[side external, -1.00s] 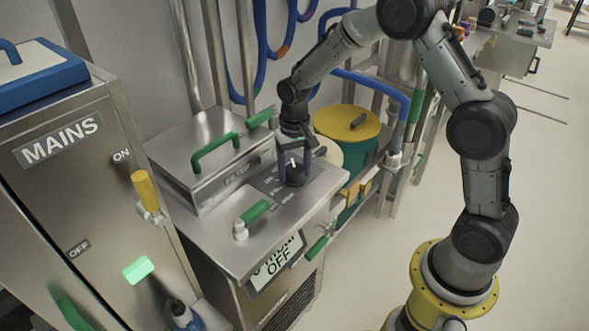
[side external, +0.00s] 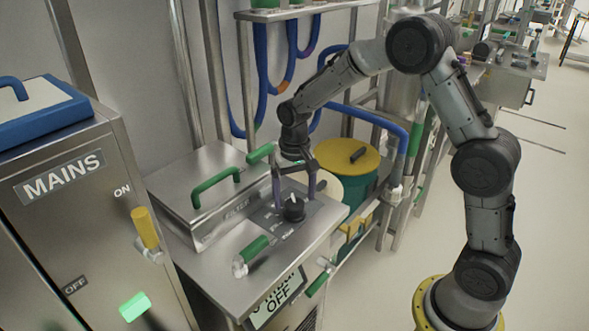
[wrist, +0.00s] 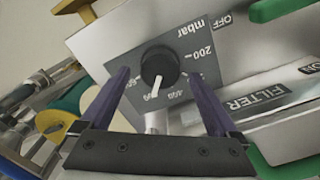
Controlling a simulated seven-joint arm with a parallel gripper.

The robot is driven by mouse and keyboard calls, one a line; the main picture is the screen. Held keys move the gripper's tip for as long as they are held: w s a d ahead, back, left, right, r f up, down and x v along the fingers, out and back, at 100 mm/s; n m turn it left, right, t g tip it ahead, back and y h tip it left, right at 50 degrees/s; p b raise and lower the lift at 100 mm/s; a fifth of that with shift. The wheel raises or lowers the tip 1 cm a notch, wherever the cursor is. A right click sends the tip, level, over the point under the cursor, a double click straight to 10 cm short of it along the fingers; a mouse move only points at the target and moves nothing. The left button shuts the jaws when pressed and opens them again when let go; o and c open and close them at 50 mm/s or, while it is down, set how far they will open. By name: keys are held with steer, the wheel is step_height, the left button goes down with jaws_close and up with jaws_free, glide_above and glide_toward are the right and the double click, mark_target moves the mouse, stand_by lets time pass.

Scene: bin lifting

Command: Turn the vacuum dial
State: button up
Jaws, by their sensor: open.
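The vacuum dial is a round black knob (side external: 293,212) on a dark scale plate on the steel machine's top. In the wrist view the dial (wrist: 159,66) has a white pointer aimed toward the bottom of the picture; the plate reads "200" and "mbar". My gripper (side external: 294,199) points down over the dial with its fingers spread wide. In the wrist view my gripper (wrist: 156,74) has one purple finger on each side of the knob, with gaps visible. The machine's display (side external: 275,299) shows "OFF".
A green-handled valve (side external: 252,254) stands in front of the dial. A steel filter lid with a green handle (side external: 214,187) is to the left. A yellow-lidded drum (side external: 347,155) is behind. The MAINS cabinet (side external: 60,210) stands at far left.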

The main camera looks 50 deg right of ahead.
step_height(320, 180, up, 11)
stand_by(0.3)
step_height(320, 180, up, 6)
steer(key=t, duration=0.2)
glide_above(295, 203)
steer(key=s, duration=0.2)
steer(key=s+a+r+n+t, duration=0.1)
steer(key=s+a+r, duration=0.1)
steer(key=s+r, duration=0.5)
steer(key=s+f+n+t, duration=0.1)
steer(key=s+f, duration=0.3)
steer(key=s, duration=0.4)
steer(key=s+f+n+t, duration=0.1)
steer(key=s+f+n, duration=0.3)
steer(key=s, duration=0.5)
steer(key=shift+a+t, duration=0.3)
steer(key=shift+r, duration=0.1)
